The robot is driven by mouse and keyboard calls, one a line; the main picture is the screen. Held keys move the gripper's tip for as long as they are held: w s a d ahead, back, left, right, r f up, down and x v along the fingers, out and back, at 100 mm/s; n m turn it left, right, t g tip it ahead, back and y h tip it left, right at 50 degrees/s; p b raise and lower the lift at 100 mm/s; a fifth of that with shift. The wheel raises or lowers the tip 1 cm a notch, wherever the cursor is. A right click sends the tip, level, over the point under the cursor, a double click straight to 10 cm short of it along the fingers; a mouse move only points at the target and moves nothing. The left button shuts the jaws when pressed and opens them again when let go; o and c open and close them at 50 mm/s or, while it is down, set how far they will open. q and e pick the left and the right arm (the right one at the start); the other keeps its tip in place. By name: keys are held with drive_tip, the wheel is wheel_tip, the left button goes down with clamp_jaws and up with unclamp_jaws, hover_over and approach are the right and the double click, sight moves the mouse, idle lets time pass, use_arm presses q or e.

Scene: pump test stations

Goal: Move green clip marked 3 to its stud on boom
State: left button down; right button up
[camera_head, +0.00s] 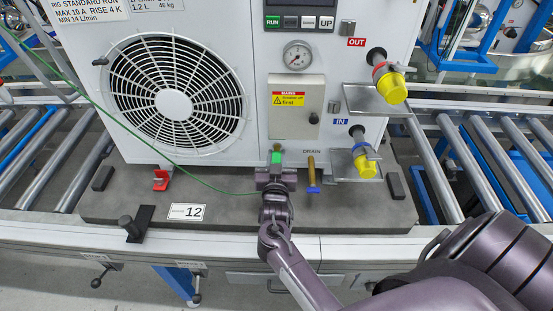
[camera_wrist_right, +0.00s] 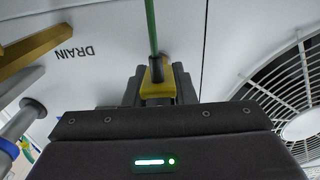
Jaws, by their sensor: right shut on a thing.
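My right gripper (camera_head: 276,172) is at the lower front of the white machine, left of the DRAIN label. It is shut on the green clip (camera_head: 277,157), whose green part shows just above the fingers. A brass-coloured piece (camera_head: 277,147) shows at the clip's top; I cannot tell whether the clip grips it. In the right wrist view, a yellowish piece with a black sleeve (camera_wrist_right: 157,70) and a green lead sits between the fingers of the right gripper (camera_wrist_right: 158,92). The number 3 is not readable. I cannot make out the boom or its stud. My left gripper is out of view.
The white machine (camera_head: 258,100) stands on a grey slab (camera_head: 240,212). A green cable (camera_head: 125,125) crosses its fan grille (camera_head: 175,92). Right of the gripper are a brass drain pipe (camera_head: 312,172) and yellow-capped ports (camera_head: 392,88). A black handle (camera_head: 138,224) stands at the slab's front left.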

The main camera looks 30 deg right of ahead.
clamp_jaws()
drive_tip(key=shift+a, duration=0.1)
